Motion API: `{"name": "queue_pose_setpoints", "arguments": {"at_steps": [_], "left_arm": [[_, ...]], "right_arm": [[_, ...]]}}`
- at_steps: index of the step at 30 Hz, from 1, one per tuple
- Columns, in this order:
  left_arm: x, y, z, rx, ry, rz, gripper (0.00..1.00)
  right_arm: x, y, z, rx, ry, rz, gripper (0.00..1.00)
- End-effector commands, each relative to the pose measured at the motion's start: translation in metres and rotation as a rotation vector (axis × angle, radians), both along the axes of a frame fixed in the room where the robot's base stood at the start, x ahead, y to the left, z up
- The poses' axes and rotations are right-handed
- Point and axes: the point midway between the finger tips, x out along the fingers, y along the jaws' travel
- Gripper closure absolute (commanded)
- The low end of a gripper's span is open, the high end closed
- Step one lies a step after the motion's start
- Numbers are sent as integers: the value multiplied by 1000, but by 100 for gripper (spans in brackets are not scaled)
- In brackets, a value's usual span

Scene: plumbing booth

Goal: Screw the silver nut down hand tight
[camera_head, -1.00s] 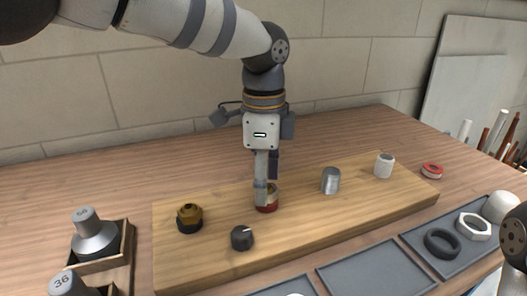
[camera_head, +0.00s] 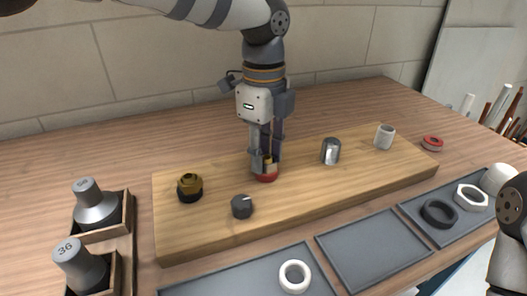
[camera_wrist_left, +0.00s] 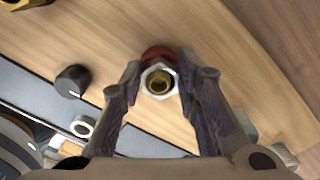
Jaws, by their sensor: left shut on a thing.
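The silver nut (camera_wrist_left: 148,74) is a hexagonal ring around a brass threaded stub (camera_wrist_left: 161,83) in the left wrist view. A red base (camera_wrist_left: 155,51) shows behind it; the red part also shows on the board in the head view (camera_head: 266,177). My left gripper (camera_head: 265,163) points straight down over this fitting. Its two fingers lie on either side of the nut in the left wrist view (camera_wrist_left: 160,88), and it is shut on the nut. The fingers hide most of the nut in the head view. My right gripper is out of view.
The wooden board (camera_head: 300,192) also carries a brass fitting (camera_head: 190,187), a dark knob (camera_head: 242,206), a metal cylinder (camera_head: 331,151) and a white cylinder (camera_head: 385,136). Grey trays (camera_head: 372,262) lie in front, with a white ring (camera_head: 295,276) and a black ring (camera_head: 438,213).

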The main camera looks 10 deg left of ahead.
Motion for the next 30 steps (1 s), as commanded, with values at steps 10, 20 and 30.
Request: {"name": "queue_pose_setpoints", "arguments": {"at_steps": [10, 20, 30], "left_arm": [[2, -1, 0, -1, -1, -270, 99], [2, -1, 0, -1, -1, -267, 47], [2, -1, -1, -1, 0, -266, 14]], "right_arm": [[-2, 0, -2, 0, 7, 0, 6], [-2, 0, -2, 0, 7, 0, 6], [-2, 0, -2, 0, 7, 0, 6]]}}
